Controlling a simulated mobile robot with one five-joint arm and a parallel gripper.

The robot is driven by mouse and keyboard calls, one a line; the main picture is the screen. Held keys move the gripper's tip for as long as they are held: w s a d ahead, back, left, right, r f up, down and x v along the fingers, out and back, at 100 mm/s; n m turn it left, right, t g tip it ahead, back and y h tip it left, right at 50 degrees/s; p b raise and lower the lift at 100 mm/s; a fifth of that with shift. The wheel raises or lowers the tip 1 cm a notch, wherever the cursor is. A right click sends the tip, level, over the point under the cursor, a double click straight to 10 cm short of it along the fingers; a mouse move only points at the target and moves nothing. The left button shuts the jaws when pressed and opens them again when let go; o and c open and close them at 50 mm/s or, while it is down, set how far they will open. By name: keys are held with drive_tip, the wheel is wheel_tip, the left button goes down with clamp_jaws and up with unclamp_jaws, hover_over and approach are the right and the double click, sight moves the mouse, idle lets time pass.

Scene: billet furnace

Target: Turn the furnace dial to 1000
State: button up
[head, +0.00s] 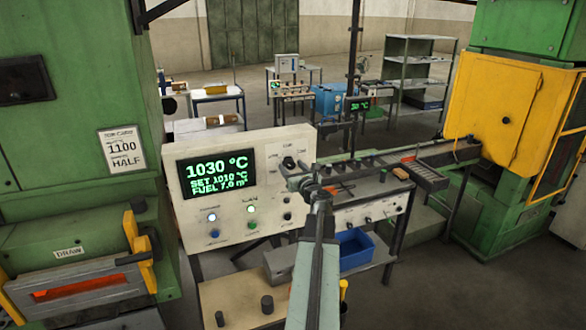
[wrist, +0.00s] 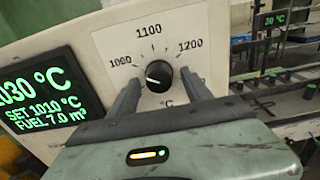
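The furnace dial (wrist: 159,73) is a round black knob on a pale panel, with marks 1000, 1100 and 1200 around it. Its white pointer line points left, near the 1000 mark. In the head view the dial (head: 289,162) is at the panel's upper right. The panel display (head: 216,173) reads 1030 °C, SET 1010 °C and FUEL 7.0 m³. My gripper (wrist: 159,78) is open, one finger on each side of the dial, with gaps visible between fingers and knob. It also shows in the head view (head: 300,179), just below the dial.
Buttons and small knobs (head: 252,225) are on the panel below the display. A bench with a blue bin (head: 354,247) stands to the right. The green furnace (head: 75,130), with a glowing opening, is at left; a yellow-doored machine (head: 505,115) is at right.

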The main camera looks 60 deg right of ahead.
clamp_jaws()
drive_tip(key=shift+n, duration=0.3)
drive_tip(key=shift+o, duration=1.2)
unclamp_jaws()
drive_tip(key=v, duration=0.7)
drive_tip(key=shift+s+a, duration=0.25)
